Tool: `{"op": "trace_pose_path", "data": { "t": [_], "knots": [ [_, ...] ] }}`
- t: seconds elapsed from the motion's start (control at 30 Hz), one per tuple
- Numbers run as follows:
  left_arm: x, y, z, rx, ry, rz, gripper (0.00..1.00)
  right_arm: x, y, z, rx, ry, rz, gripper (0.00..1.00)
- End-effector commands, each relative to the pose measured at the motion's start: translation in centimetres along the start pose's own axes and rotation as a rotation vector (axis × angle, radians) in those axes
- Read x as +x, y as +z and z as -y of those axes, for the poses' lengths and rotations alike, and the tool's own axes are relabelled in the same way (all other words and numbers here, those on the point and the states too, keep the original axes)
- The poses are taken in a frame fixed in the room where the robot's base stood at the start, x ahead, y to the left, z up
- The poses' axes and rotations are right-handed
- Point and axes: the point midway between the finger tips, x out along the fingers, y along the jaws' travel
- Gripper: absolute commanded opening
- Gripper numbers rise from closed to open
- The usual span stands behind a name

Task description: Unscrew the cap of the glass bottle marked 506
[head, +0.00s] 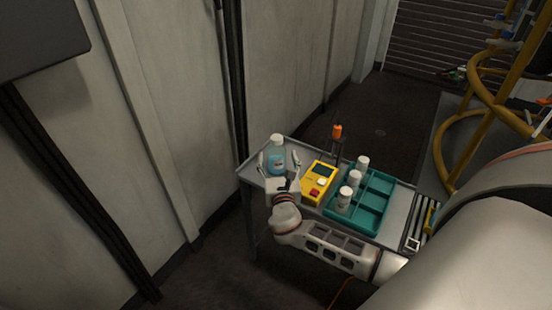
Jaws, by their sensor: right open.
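A clear bottle with blue liquid and a white cap (277,157) stands upright at the left end of a grey table (399,202). Its marking is too small to read. My right gripper (279,168) is open, with one finger on each side of the bottle's front; I cannot tell whether they touch it. The cap sits on the bottle above the fingers. Several small white-capped bottles (345,198) stand in a teal divided tray (371,212) to the right. My left gripper is not in view.
A yellow device (317,183) with a small screen and a red button lies between the bottle and the tray. An orange-topped object (337,132) rises behind the table. A pale wall (180,110) runs close along the left.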

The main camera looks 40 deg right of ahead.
Motion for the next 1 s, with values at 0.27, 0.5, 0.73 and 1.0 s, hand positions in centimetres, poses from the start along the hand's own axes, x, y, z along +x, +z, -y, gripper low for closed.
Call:
{"op": "trace_pose_path", "data": {
  "t": [0.27, 0.5, 0.73, 1.0],
  "knots": [
    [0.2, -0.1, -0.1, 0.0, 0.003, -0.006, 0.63, 3.2, -0.3, -0.1, -0.002, 0.0, -0.001, 0.65],
    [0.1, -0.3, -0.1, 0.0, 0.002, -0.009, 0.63, 3.4, -0.2, -0.1, 0.0, 0.0, -0.001, 0.65],
    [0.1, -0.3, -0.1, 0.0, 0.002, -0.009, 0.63, 3.3, -0.2, -0.1, 0.0, 0.0, -0.001, 0.13],
    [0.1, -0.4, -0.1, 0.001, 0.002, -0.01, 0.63, 3.4, 0.1, -0.1, 0.0, 0.0, 0.002, 0.09]
  ]
}}
